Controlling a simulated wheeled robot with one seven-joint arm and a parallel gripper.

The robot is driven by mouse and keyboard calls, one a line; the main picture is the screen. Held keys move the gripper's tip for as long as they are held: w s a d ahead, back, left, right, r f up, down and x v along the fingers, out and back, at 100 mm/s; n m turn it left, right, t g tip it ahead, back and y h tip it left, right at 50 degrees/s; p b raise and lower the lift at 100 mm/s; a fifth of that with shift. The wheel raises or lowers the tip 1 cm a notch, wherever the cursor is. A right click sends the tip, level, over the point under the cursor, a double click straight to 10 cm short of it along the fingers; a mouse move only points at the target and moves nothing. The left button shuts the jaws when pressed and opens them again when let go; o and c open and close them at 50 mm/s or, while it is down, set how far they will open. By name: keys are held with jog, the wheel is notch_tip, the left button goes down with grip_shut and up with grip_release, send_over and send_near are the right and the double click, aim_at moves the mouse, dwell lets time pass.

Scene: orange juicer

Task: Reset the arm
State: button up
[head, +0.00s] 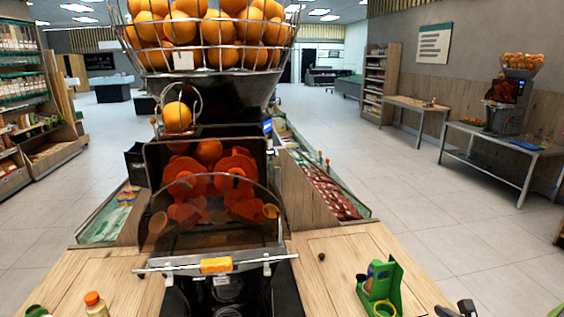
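The orange juicer (217,235) stands straight ahead in the head view, with a wire basket of oranges (205,35) on top. One orange (177,117) sits in the feed ring below the basket. Orange pieces show behind its dark, see-through front cover, and an orange tab (216,265) sits on the bar beneath. A dark two-pronged piece that looks like my gripper (457,309) is cut off by the bottom edge at the right, near the counter's edge. I cannot tell whether it is open or shut. Nothing shows in it.
A green holder (380,287) stands on the wooden counter (335,255) right of the juicer. An orange-capped bottle (95,304) stands at the left. A small dark round thing (321,257) lies on the counter. Open floor (430,230) lies to the right.

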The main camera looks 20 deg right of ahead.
jog(key=w+a+r+n+g+y+p, duration=0.1)
jog(key=w+a+r+n+g+y, duration=0.25)
jog(key=a+n, duration=0.65)
jog(key=w+a+r+n+g+y, duration=0.15)
jog(key=w+a+r+n, duration=0.35)
jog(key=a+n, duration=0.55)
jog(key=s+a+r+n+g+h+p, duration=0.1)
jog(key=s+a+r+n, duration=0.2)
jog(key=a, duration=0.3)
jog(key=s+a+r+n+g+h, duration=0.1)
jog(key=s+a+r+n, duration=0.2)
jog(key=a, duration=0.2)
jog(key=s+a+r+n, duration=0.1)
jog(key=s+a+n, duration=0.1)
jog(key=s+n, duration=0.3)
jog(key=s+a+r+n+h, duration=0.1)
jog(key=s+a+r+n, duration=0.1)
jog(key=s+n, duration=0.3)
jog(key=shift+s+a+r+p, duration=0.25)
jog(key=shift+s+a+p, duration=0.2)
jog(key=shift+s, duration=0.4)
